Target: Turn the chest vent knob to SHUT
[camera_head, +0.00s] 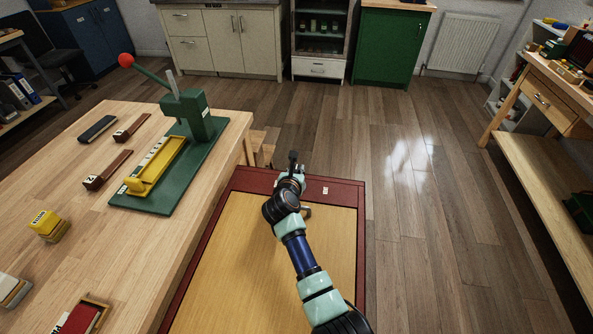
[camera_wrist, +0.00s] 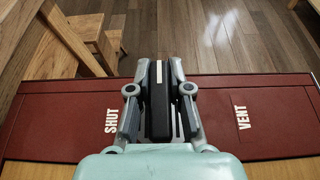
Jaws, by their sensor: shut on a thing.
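The chest (camera_head: 345,250) has a dark red frame around a pale wooden top. In the wrist view, its red rim (camera_wrist: 270,105) carries a white SHUT label (camera_wrist: 111,120) on the left and a VENT label (camera_wrist: 243,118) on the right. The vent knob (camera_wrist: 158,115) is a black bar with a white line at its far end. It points straight away from my wrist, between the two labels. My gripper (camera_wrist: 158,72) is shut on the knob, one finger along each side. In the head view, my gripper (camera_head: 292,165) is over the chest's far rim, and the knob is mostly hidden.
A wooden bench (camera_head: 130,260) stands close on the left, bearing a green press (camera_head: 190,115) with a red-ended lever. Wooden steps (camera_wrist: 90,35) show beside the chest. The floor (camera_head: 430,220) to the right is clear. Another bench (camera_head: 545,165) stands far right.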

